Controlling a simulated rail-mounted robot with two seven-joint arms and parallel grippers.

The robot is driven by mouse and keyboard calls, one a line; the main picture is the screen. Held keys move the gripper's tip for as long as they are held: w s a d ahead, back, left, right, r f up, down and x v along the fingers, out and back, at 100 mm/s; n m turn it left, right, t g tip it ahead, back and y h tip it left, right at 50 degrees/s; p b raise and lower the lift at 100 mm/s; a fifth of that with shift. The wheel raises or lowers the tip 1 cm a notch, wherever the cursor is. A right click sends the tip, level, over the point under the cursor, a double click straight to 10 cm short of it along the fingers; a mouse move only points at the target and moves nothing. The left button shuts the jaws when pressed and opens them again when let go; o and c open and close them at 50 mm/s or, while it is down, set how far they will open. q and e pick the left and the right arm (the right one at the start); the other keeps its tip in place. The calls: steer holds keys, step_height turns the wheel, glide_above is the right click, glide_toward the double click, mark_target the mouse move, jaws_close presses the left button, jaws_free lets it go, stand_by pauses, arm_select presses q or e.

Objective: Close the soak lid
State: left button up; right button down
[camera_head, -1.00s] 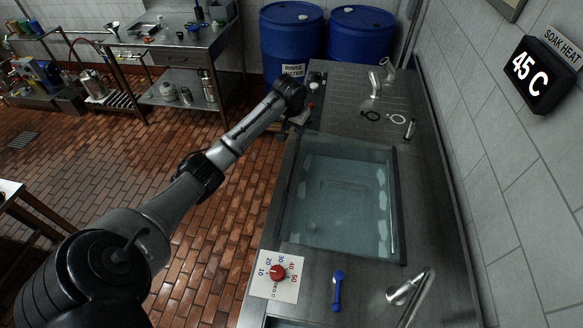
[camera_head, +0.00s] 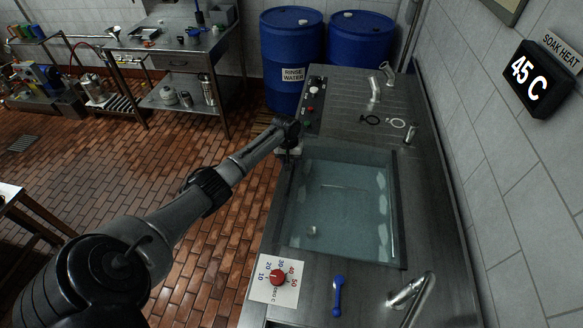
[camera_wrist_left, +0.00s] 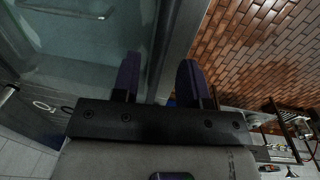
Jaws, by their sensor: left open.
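The soak basin (camera_head: 335,215), a sunken tank of clear greenish water, is set in the steel counter and shows dark rim edges. I cannot clearly make out a lid apart from its rim and glassy surface. My left gripper (camera_head: 291,146) is at the far left corner of the basin, on the counter's aisle side. In the left wrist view, its two dark fingers (camera_wrist_left: 161,70) are apart, with the pale metal edge strip seen between and beyond them. I see nothing between the fingers. Whether they touch the edge is unclear. My right gripper is not in view.
A red dial (camera_head: 277,277) and a blue-handled tool (camera_head: 338,295) are at the basin's near end. Metal fittings (camera_head: 375,90), rings (camera_head: 370,119) and a button panel (camera_head: 314,95) are beyond it. Blue drums (camera_head: 292,50) stand behind.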

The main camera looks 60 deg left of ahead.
arm_select(q)
steer(key=shift+w+d+f, duration=0.1)
steer(key=shift+d+f, duration=0.05)
steer(key=shift+f, duration=1.5)
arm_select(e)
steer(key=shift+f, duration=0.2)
arm_select(q)
steer(key=shift+c, duration=0.5)
jaws_close()
